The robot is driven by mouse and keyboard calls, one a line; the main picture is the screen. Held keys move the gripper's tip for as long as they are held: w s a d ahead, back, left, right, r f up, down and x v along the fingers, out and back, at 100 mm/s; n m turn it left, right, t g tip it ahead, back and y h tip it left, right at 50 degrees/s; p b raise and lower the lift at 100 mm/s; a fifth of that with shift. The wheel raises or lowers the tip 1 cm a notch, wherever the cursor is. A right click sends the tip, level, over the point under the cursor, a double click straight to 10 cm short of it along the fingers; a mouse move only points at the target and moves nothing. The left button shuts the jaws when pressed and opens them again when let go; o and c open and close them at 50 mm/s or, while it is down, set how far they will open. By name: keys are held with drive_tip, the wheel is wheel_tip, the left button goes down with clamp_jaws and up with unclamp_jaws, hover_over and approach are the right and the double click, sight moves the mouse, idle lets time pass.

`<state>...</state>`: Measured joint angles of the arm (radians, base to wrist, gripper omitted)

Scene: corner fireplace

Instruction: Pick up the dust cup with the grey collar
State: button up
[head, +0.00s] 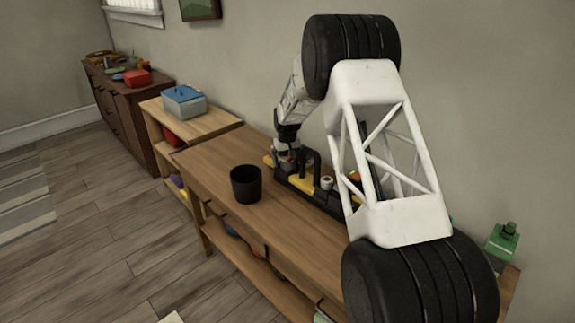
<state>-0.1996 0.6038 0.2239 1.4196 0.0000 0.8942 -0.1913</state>
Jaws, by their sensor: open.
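My gripper (286,153) points down over the left end of a black and yellow caddy (297,184) on the wooden table. A small reddish and grey thing shows right at its fingertips; I cannot tell whether they touch it or whether it is the dust cup with the grey collar. A small pale, round-topped item (327,183) stands in the caddy, right of its black handle. My white arm link hides the caddy's right part. No grey collar can be made out clearly at this size.
A black open bin (245,184) stands on the table (205,158), left of the caddy. A lower shelf (212,122) with a blue-lidded box (184,101) adjoins at the left. A green item (502,241) stands at the far right. The wall runs close behind.

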drive_tip(key=shift+c, duration=0.4)
drive_tip(key=c, duration=0.9)
drive_tip(key=shift+r, duration=0.1)
drive_tip(key=shift+c, duration=0.2)
wheel_tip(320, 180, up, 18)
idle(0.5)
